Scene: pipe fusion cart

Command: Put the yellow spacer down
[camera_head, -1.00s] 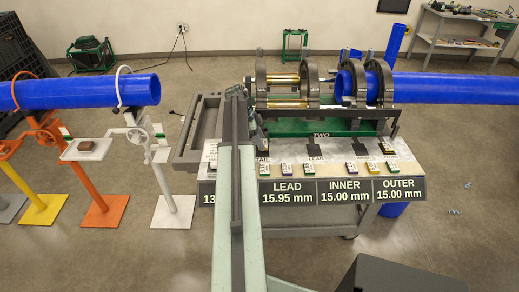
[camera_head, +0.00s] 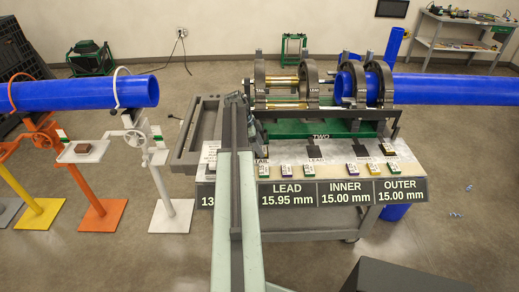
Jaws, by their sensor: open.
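My gripper (camera_head: 256,128) is at the far end of my arm, by the left end of the cart's clamp frame. It is partly hidden by the arm link, and I see nothing held in it. A small yellow spacer (camera_head: 376,170) lies on the cart's pale front shelf (camera_head: 335,172), above the INNER and OUTER signs and well right of my gripper. Another small yellowish block (camera_head: 388,148) sits farther back on the shelf. I cannot tell which yellow piece is the task's spacer.
Several green and purple blocks lie along the shelf. Ring clamps (camera_head: 260,85) and a blue pipe (camera_head: 450,87) stand behind. A grey tray (camera_head: 190,150) is left of my arm. Another blue pipe (camera_head: 80,93) rests on stands at left. Floor between the stands and cart is clear.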

